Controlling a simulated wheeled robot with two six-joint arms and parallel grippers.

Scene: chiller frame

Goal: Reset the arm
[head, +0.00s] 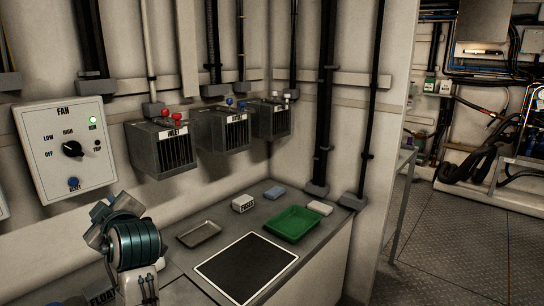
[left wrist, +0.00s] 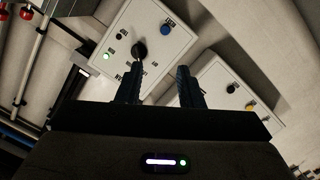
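A white FAN panel (head: 68,150) is on the wall at the left in the head view. It has a black knob (head: 72,149), a lit green RUN light (head: 92,120), a dark TRIP light (head: 97,143) and a blue RESET button (head: 73,183). My left arm stands in front, below the panel; its fingertips are not clear in the head view. In the left wrist view my left gripper (left wrist: 158,80) is open and empty, its fingers apart. The fan panel (left wrist: 150,62) shows tilted beyond them, with its blue button (left wrist: 165,28). My right gripper is not visible.
A second panel (left wrist: 222,78) with a yellow button is beside the fan panel. Grey connector boxes (head: 162,150) line the wall. The counter holds a green tray (head: 293,223), a metal tray (head: 199,234), a fuses box (head: 243,203) and a black mat (head: 246,270).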

